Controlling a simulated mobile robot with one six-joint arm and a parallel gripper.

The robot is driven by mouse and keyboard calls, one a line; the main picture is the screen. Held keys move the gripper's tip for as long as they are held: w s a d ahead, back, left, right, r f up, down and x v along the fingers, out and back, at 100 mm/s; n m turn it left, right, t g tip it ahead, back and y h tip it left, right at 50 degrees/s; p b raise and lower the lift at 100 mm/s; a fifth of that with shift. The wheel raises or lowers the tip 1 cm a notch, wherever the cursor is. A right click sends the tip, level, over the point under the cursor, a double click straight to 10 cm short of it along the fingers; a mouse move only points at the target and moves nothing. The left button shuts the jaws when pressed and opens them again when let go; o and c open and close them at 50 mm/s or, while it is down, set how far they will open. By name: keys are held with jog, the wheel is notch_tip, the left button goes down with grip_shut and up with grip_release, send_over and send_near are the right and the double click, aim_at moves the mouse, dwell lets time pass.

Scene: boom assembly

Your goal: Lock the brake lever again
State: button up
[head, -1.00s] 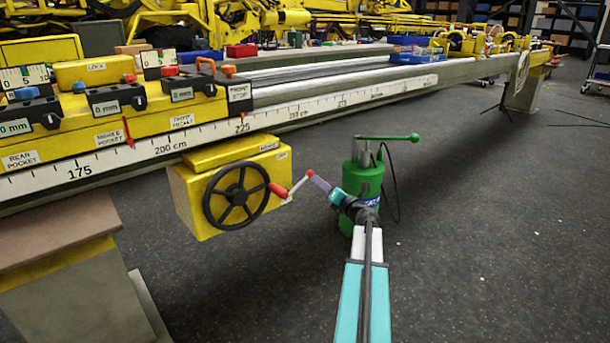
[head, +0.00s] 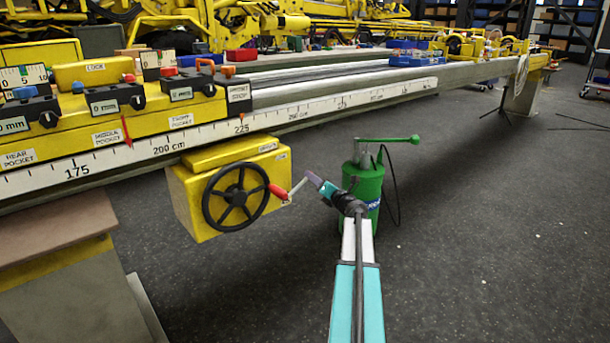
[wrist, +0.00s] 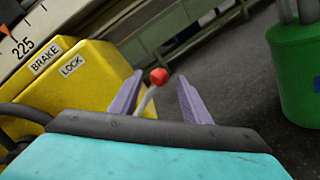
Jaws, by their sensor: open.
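My gripper (head: 310,177) is open at the lever's upper end. In the wrist view the purple fingers stand on either side of the rod and knob, with a gap on both sides. The BRAKE and LOCK labels (wrist: 58,60) show on the box top. The lever's base is hidden in the wrist view.
A green pump (head: 364,185) with a long handle stands close behind my arm. The scaled beam (head: 300,113) runs above. Floor to the right is clear.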

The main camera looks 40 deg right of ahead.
jog(key=b+x, duration=0.2)
jog(key=x, duration=0.6)
jog(key=shift+b, duration=0.4)
jog(key=shift+w, duration=0.15)
jog(key=shift+c, duration=0.4)
grip_shut()
